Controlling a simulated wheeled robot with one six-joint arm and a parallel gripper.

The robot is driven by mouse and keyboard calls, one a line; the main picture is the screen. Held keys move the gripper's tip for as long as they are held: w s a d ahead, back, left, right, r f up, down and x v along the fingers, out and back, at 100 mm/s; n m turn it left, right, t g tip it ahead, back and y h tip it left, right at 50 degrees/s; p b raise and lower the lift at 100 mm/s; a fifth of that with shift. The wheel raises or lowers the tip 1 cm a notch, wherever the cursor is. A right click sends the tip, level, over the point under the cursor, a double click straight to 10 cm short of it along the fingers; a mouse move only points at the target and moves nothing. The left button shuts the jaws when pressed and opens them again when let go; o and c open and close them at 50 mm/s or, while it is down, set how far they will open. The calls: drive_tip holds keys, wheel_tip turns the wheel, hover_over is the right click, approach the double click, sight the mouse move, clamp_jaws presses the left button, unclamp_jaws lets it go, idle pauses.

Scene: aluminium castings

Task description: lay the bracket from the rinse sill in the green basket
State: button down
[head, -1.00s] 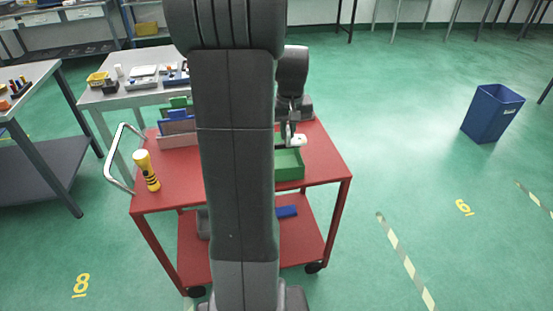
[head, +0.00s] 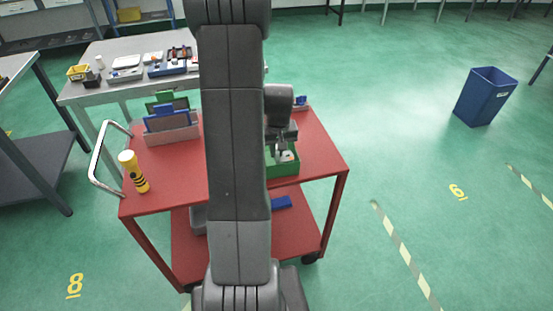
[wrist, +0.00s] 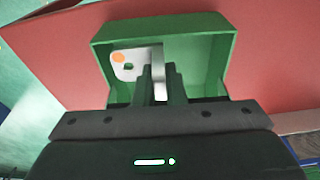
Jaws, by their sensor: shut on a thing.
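The bracket (wrist: 125,66) is a pale metal plate with an orange spot and a dark hole. My gripper (wrist: 160,72) is shut on it, and the fingers hide part of it. The green basket (wrist: 222,58) lies around the bracket in the wrist view; I cannot tell whether the bracket touches its floor. In the head view the green basket (head: 284,171) stands on the red cart, right of my arm, with my gripper (head: 281,150) pointing down into it and the bracket (head: 288,156) showing pale inside.
The red cart top (head: 318,150) is bare right of the basket. A yellow-black torch (head: 134,172) and a rack of folders (head: 170,125) stand on its left part. A grey table (head: 75,92) with trays is behind. A blue bin (head: 488,97) stands on the floor at right.

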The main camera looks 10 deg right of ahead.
sight(277, 159)
drive_tip(key=shift+f, duration=2.15)
drive_tip(key=shift+f, duration=0.15)
drive_tip(key=c, duration=1.5)
unclamp_jaws()
drive_tip(key=shift+r, duration=0.3)
drive_tip(key=r, duration=0.4)
drive_tip(key=s+r, duration=0.1)
drive_tip(key=r, duration=0.6)
drive_tip(key=shift+s+r, duration=0.3)
drive_tip(key=shift+s, duration=0.1)
